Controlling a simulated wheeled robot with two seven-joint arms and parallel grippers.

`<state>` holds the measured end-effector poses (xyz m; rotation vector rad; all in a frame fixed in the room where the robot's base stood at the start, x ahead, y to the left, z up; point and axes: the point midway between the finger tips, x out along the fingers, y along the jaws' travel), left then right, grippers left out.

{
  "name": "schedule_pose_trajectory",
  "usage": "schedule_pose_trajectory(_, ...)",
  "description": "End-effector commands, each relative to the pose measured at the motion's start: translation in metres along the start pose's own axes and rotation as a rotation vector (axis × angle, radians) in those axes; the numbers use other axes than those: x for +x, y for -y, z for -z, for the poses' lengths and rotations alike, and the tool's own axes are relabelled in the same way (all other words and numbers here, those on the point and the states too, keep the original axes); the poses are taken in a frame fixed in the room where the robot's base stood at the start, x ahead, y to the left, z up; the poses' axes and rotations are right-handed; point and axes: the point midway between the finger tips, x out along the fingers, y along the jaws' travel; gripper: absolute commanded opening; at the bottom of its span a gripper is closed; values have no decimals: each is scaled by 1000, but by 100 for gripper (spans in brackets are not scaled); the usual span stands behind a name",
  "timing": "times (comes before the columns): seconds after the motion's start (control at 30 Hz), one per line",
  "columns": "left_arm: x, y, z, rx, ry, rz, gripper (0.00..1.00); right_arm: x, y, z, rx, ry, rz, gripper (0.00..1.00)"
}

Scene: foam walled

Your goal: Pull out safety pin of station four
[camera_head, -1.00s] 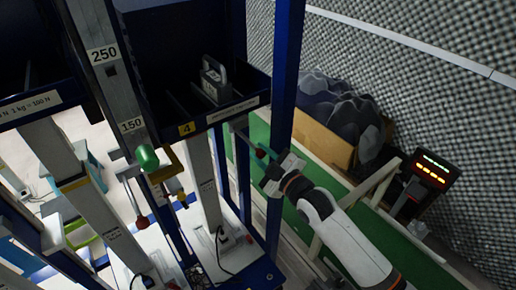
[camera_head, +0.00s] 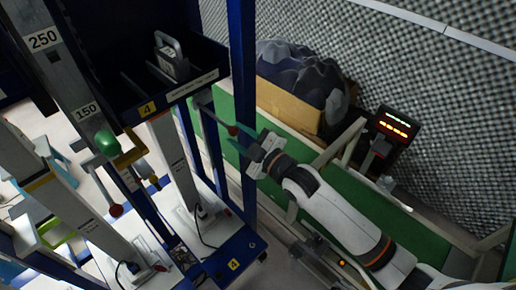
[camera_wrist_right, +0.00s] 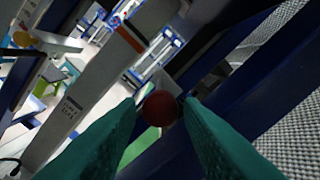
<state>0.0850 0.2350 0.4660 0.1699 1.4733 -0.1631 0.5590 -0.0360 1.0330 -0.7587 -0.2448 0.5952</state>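A red ball knob (camera_head: 232,130) sits at the end of a grey lever beside station four's column. My right gripper (camera_head: 240,143) is at this knob, coming from the right. In the right wrist view the red knob (camera_wrist_right: 160,108) shows between the tips of my two green fingers, which stand apart on either side of it. Contact cannot be told. A green knob (camera_head: 107,143) is on the rail below the "150" mark. I cannot tell which part is the safety pin. My left gripper is not in view.
A blue post (camera_head: 242,60) stands close to my right gripper. A grey weight (camera_head: 170,58) sits in the bin. Another red knob (camera_head: 116,210) hangs lower left. A box of dark foam (camera_head: 290,105) and a lit display (camera_head: 396,124) are at the right.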

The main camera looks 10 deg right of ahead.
Motion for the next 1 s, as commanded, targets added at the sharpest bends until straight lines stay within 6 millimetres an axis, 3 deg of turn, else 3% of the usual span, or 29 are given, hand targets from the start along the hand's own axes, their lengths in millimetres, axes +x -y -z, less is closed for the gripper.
schedule_pose_trajectory(0.3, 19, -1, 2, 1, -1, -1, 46, -69, -4, 3, -2, -3, -3, 34)
schedule_pose_trajectory(0.5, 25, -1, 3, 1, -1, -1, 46, -97, -2, 2, -2, -2, -2, 34)
schedule_pose_trajectory(1.0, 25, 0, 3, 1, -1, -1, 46, -105, -1, 0, 0, -1, -1, 34)
